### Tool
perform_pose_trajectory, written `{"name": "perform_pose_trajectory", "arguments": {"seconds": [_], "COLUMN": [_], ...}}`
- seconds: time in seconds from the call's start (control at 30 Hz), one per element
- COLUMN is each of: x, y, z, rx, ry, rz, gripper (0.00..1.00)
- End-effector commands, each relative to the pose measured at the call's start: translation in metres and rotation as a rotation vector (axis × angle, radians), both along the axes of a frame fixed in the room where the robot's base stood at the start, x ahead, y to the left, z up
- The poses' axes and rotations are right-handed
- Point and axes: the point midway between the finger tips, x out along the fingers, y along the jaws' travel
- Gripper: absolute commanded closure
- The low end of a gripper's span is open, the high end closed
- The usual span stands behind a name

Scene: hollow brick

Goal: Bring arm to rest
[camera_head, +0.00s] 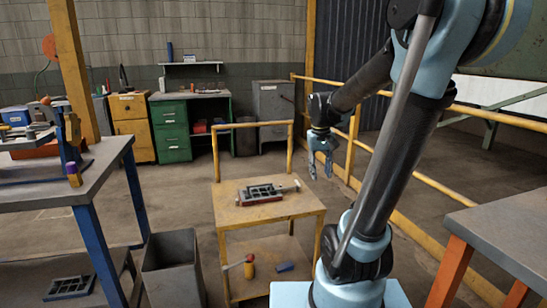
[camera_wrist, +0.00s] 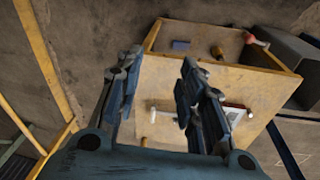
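My arm rises from its pale blue base at the right of the head view and reaches forward. My gripper (camera_head: 321,168) hangs with its fingers pointing down, in the air to the right of a yellow cart (camera_head: 232,214). In the wrist view my gripper (camera_wrist: 155,85) has its two fingers apart, with nothing between them.
A yellow railing (camera_head: 408,183) runs close beside and behind my gripper. A grey bin (camera_head: 172,268) stands left of the cart. A blue-legged workbench (camera_head: 90,172) is at the left, and an orange-legged table (camera_head: 505,228) at the right. Floor behind the cart is clear.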

Motion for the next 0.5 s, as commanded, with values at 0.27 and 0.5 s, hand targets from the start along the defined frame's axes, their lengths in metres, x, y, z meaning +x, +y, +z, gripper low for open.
{"name": "perform_pose_trajectory", "arguments": {"seconds": [0.27, 0.5], "x": [-0.068, -0.12], "y": [-0.01, -0.015], "z": [-0.014, -0.037], "rx": [0.029, 0.053], "ry": [-0.022, -0.043], "rz": [-0.032, -0.059], "gripper": [0.64, 0.64]}}
